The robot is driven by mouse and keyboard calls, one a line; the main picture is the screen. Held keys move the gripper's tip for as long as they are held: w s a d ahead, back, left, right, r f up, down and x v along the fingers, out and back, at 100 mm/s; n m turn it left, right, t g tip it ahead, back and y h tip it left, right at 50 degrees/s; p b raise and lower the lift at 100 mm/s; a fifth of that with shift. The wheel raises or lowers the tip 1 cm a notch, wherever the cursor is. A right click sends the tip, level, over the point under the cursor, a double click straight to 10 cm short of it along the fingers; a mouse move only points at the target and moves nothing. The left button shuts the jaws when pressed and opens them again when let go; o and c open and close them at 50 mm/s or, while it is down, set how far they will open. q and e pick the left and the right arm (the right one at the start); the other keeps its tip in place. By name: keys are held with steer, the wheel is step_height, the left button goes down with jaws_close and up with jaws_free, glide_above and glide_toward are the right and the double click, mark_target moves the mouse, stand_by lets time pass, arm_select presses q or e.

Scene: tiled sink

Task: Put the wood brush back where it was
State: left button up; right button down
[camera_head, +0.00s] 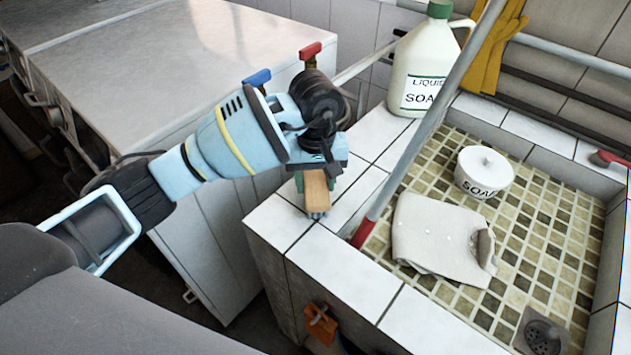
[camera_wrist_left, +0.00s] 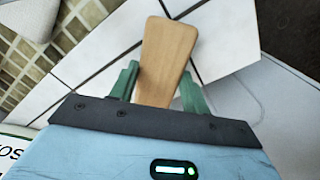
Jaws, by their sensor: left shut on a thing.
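The wood brush (camera_head: 317,190) is in my left gripper (camera_head: 314,181), over the white tiled ledge at the sink's left corner. In the head view its wooden body shows below the gripper, with greyish bristles at the lower end. In the left wrist view the brush (camera_wrist_left: 168,55) shows as a plain tan wooden piece between the two green fingers (camera_wrist_left: 158,85), which are shut on it. I cannot tell whether the brush touches the tiles. My right gripper is not in view.
A liquid soap jug (camera_head: 421,65) stands on the ledge behind. A grey pole with a red end (camera_head: 425,125) slants across the sink's near edge. A folded cloth (camera_head: 440,236) and a soap pot (camera_head: 484,172) are in the sink. Yellow gloves (camera_head: 491,50) hang behind.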

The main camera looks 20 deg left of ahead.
mark_target(315, 184)
arm_select(q)
steer(key=shift+f, duration=0.5)
steer(key=shift+f, duration=0.2)
steer(key=o, duration=0.9)
step_height(315, 184, up, 12)
steer(key=shift+r, duration=0.15)
